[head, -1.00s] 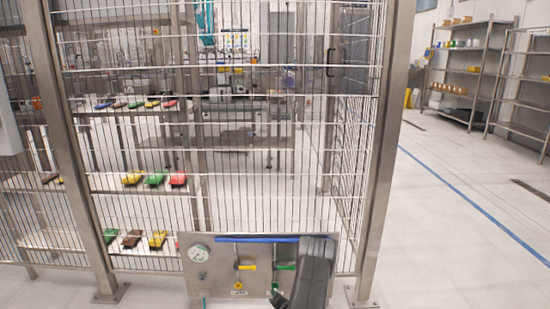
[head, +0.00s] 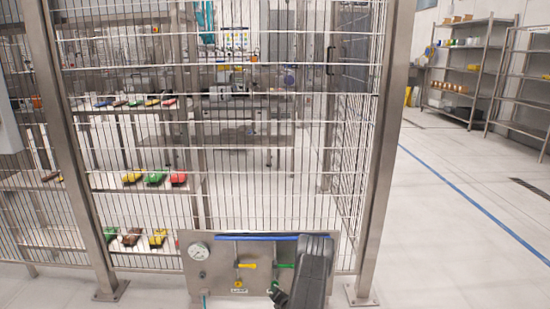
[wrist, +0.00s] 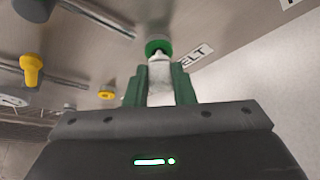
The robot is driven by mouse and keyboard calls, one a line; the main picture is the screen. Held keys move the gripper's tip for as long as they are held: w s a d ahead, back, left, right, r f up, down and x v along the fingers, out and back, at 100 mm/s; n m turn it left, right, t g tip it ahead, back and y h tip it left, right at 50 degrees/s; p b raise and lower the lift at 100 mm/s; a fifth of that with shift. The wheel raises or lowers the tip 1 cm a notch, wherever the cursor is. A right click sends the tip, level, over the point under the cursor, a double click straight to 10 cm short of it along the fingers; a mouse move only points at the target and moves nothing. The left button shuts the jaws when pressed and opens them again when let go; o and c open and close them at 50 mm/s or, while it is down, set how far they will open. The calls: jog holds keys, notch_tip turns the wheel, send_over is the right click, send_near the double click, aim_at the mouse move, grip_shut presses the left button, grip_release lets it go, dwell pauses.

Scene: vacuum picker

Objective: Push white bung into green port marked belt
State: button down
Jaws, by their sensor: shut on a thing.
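My gripper (wrist: 161,78) is shut on the white bung (wrist: 160,92), which sits upright between its two green fingers in the wrist view. The green port (wrist: 157,46) is a round green ring on the metal panel, straight beyond the bung's narrow tip. The tip overlaps the ring's near edge; I cannot tell whether it has entered or only meets it. A white label (wrist: 196,57) beside the port ends in "ELT", its start partly hidden. In the head view my arm covers the port and the bung.
The steel panel (head: 212,275) carries a gauge (head: 198,251) and a yellow-handled valve (head: 246,266). The wrist view also shows a yellow knob (wrist: 31,70), a yellow port (wrist: 106,94) and pipes. A wire fence (head: 265,190) stands behind the panel. Floor to the right is clear.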

jog(key=shift+w, duration=0.55)
dwell(0.4)
jog(key=c, duration=1.1)
grip_release()
jog(key=shift+c, duration=0.2)
jog(key=p+v, duration=0.1)
jog(key=v, duration=0.5)
jog(key=shift+p, duration=0.4)
jog(key=b+x, duration=0.2)
jog(key=x, duration=0.4)
jog(key=shift+s, duration=0.1)
